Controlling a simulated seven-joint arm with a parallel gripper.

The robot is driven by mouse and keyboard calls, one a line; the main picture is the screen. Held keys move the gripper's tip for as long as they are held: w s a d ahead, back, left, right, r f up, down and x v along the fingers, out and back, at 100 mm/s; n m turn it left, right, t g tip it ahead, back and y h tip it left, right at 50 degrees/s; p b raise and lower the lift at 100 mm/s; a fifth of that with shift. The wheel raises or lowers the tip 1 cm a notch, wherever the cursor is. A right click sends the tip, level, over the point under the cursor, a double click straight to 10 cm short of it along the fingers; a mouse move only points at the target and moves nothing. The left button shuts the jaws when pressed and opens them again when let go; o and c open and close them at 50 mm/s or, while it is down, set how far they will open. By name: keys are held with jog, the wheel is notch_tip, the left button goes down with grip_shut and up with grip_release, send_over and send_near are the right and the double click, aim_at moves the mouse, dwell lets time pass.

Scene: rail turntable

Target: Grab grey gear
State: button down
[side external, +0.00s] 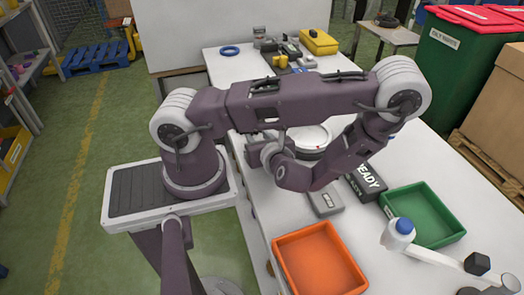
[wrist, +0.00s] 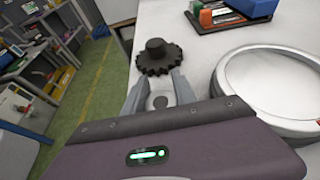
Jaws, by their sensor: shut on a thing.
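The grey gear (wrist: 158,64) is dark, toothed, with a raised round hub, and shows at the top middle of the wrist view. My gripper (wrist: 158,77) has its two fingertips against the near edge of the gear and is shut on it. The gear is close to the white table's left edge; I cannot tell whether it touches the tabletop. In the side external view my arm hides the gear and the fingertips. The round white turntable (wrist: 272,82) is right of my gripper, and partly shows behind my arm in the side external view (side external: 312,136).
An orange tray (side external: 318,262) and a green tray (side external: 424,214) are at the near end of the table, with a black READY box (side external: 366,182) and a grey box (side external: 325,201) behind. A dark tray with colored blocks (wrist: 225,18) lies beyond the turntable.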

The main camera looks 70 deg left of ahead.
jog(key=shift+w+d+f, duration=0.1)
jog(key=shift+d+f, duration=0.1)
jog(key=shift+f, duration=0.1)
